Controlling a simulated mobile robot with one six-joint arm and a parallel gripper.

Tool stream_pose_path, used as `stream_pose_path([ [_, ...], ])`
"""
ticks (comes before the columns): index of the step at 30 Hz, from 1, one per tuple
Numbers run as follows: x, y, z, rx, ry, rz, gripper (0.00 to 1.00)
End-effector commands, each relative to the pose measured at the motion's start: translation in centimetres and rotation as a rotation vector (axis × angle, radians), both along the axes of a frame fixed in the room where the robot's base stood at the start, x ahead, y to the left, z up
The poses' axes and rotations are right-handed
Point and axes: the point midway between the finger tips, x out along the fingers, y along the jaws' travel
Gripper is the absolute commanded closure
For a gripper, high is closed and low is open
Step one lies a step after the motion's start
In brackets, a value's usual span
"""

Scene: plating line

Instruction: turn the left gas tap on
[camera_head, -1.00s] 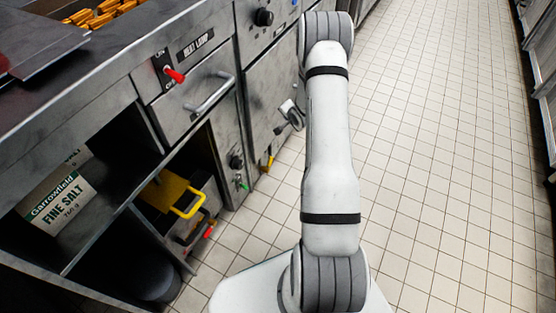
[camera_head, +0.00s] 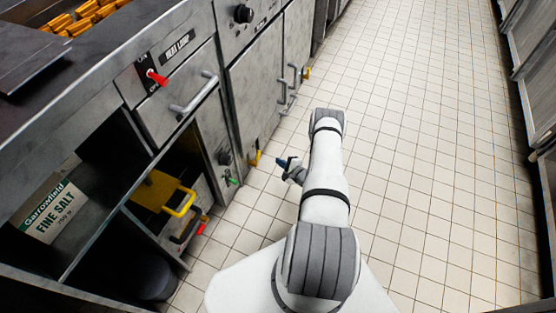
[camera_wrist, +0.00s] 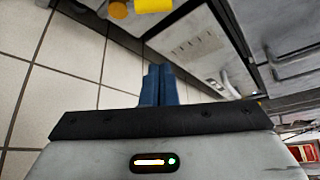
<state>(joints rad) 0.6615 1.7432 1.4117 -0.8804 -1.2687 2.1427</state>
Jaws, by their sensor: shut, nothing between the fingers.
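A small yellow tap handle (camera_head: 255,157) sits low on the front of the grey cabinets, left of my gripper in the head view. Another yellow-orange tap handle (camera_head: 307,74) is farther along the row. My gripper (camera_head: 281,162) is low over the floor, with its blue fingers pointing left towards the nearer yellow handle and apart from it. In the wrist view the blue fingers (camera_wrist: 158,85) are together and empty. A yellow piece (camera_wrist: 153,5) and an orange round piece (camera_wrist: 118,8) show at that view's top edge; which tap they belong to I cannot tell.
A red lever (camera_head: 157,78) is by the heat lamp label. A drawer handle (camera_head: 195,96) and several oven handles stick out. The tiled floor (camera_head: 430,130) on the right is clear.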

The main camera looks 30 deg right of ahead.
Motion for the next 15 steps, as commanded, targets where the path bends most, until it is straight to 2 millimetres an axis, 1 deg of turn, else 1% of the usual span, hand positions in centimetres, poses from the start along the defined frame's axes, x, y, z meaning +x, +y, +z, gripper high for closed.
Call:
stream_pose_path([
  [1, 0.9, 0.4, -0.6, -0.001, -0.002, 0.005, 1.00],
  [3, 2.3, 0.6, -1.1, -0.004, -0.002, 0.004, 1.00],
  [12, 7.6, 1.8, -2.9, -0.004, -0.001, 0.004, 1.00],
  [13, 8.0, 2.0, -2.9, -0.004, 0.000, 0.004, 1.00],
  [15, 7.4, 2.7, -1.8, -0.001, 0.002, 0.002, 1.00],
])
